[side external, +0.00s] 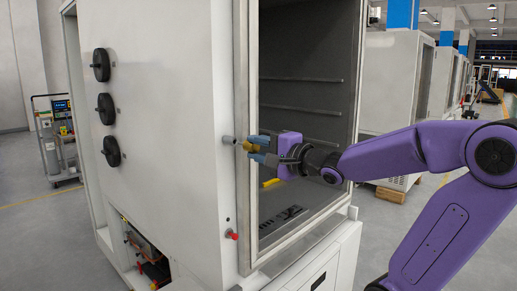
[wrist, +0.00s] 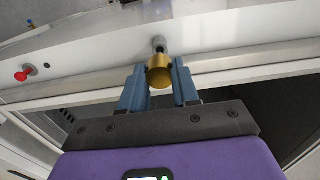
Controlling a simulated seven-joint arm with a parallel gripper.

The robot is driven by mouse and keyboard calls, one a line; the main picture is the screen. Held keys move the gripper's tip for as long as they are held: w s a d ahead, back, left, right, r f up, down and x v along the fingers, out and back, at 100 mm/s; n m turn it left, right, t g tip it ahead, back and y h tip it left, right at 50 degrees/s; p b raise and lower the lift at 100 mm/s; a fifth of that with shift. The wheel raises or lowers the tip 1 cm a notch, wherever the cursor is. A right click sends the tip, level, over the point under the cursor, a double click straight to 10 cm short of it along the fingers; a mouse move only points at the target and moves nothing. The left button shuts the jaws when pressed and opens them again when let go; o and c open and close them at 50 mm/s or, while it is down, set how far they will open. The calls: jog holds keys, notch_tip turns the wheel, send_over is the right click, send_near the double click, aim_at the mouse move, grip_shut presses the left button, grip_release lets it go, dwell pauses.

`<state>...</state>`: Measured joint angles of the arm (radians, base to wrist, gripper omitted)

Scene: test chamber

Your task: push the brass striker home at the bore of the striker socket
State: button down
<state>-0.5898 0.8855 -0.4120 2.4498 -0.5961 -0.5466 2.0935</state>
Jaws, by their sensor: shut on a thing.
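The brass striker (wrist: 160,72) is a short gold cylinder between the two blue fingers of my gripper (wrist: 158,88) in the wrist view. My gripper is shut on it. In the side view the striker (side external: 248,146) points left toward the chamber's front frame, held in my gripper (side external: 260,149). The striker socket (side external: 228,140) is a small grey cylinder on the frame's edge. In the wrist view the socket (wrist: 159,44) lies straight beyond the striker and looks in line with it. The striker hides the bore, so I cannot tell how deep it sits.
The white chamber (side external: 165,120) has several black knobs on its side. Its doorway is open, with a dark interior (side external: 300,70). A red knob (side external: 232,235) sits lower on the frame and shows in the wrist view (wrist: 22,76). A yellow piece (side external: 271,183) is below my gripper.

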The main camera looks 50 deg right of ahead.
aim_at(247, 145)
jog(key=shift+w, duration=2)
dwell(0.4)
jog(key=c, duration=0.8)
grip_release()
jog(key=shift+o, duration=0.2)
jog(key=shift+s+r, duration=0.15)
jog(key=shift+s, duration=5.7)
jog(key=shift+s, duration=0.1)
